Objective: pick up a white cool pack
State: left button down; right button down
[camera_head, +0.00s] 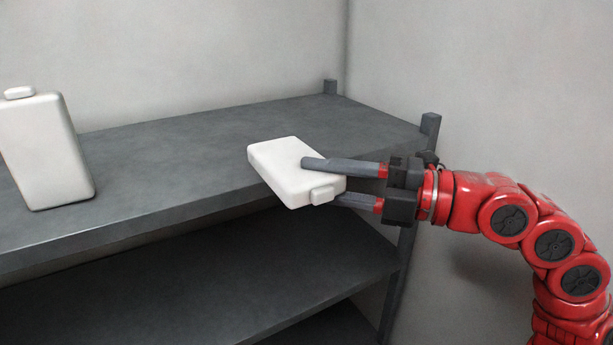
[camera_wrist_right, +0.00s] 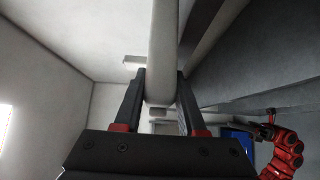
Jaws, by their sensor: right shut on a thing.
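A white cool pack (camera_head: 283,168) with a small cap is held by my right gripper (camera_head: 322,180). Its two grey fingers are shut on it, one on its upper face and one below. The pack lies nearly flat at the front edge of the shelf top; I cannot tell whether it touches the shelf. In the right wrist view the pack (camera_wrist_right: 162,60) stands edge-on between the fingers (camera_wrist_right: 160,98). A second white cool pack (camera_head: 45,150) stands upright on the shelf at the left. My left gripper is not in the head view.
The grey shelf (camera_head: 170,150) has a lower board (camera_head: 250,265) under its top. Corner posts (camera_head: 430,124) rise at its right end. Pale walls (camera_head: 230,50) stand behind and to the right. The shelf top between the two packs is clear.

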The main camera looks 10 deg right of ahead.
jog(key=s+d+b, duration=0.2)
jog(key=s, duration=0.5)
jog(key=s+d+b, duration=0.2)
jog(key=s, duration=0.5)
jog(key=shift+s+d, duration=0.15)
jog(key=shift+d, duration=0.15)
